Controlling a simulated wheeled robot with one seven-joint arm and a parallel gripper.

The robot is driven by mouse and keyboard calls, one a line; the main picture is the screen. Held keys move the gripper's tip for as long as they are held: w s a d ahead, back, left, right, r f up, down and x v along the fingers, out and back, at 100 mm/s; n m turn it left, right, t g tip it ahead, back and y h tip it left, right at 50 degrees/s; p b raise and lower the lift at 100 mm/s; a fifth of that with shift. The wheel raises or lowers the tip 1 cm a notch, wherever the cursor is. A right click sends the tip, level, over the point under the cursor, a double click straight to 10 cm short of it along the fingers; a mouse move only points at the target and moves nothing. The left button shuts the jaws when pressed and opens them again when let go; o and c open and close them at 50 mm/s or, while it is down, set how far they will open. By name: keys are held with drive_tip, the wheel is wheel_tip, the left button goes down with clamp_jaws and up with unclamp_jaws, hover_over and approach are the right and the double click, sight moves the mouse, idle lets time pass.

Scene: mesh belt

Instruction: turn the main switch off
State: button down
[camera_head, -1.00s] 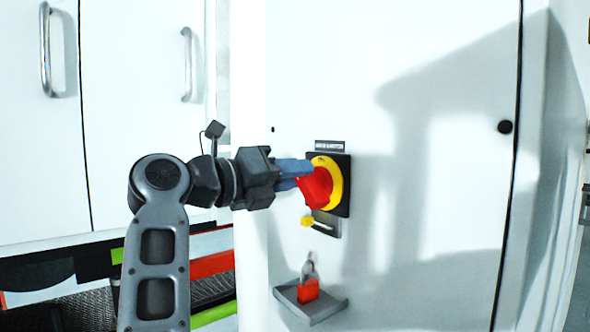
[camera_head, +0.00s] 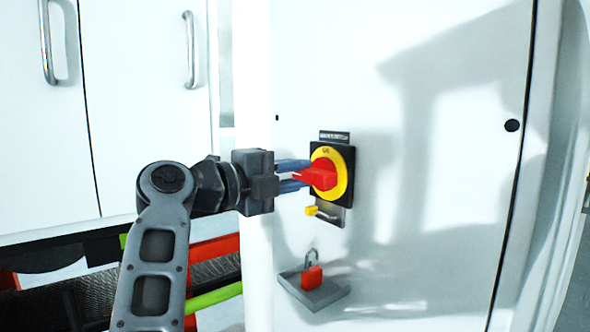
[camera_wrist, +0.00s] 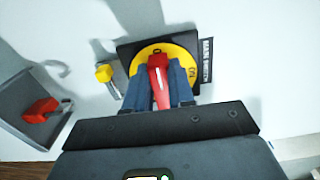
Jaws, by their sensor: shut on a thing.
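The main switch has a red handle (camera_head: 316,177) on a round yellow dial (camera_head: 343,190) with a black square backing, set in a white cabinet door. A label plate (camera_head: 335,136) sits above it. My gripper (camera_head: 296,176) is shut on the red handle, with one blue finger above and one below. The handle lies about level in the head view. In the wrist view, the red handle (camera_wrist: 158,72) stands between the two fingers (camera_wrist: 160,92), and the label (camera_wrist: 206,60) reads MAIN SWITCH. The dial marks are hard to read.
A yellow piece (camera_head: 311,210) hangs on a metal hasp just under the switch. A red padlock (camera_head: 312,276) stands on a small grey shelf (camera_head: 326,298) below. White doors with handles (camera_head: 190,50) are at left. The door right of the switch is clear.

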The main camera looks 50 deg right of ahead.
drive_tip(key=shift+d+f+n, duration=0.1)
drive_tip(key=shift+n, duration=0.2)
drive_tip(key=c, duration=1)
unclamp_jaws()
drive_tip(key=shift+o, duration=0.2)
drive_tip(key=v, duration=0.7)
drive_tip(key=shift+a, duration=0.4)
drive_tip(key=shift+w, duration=0.15)
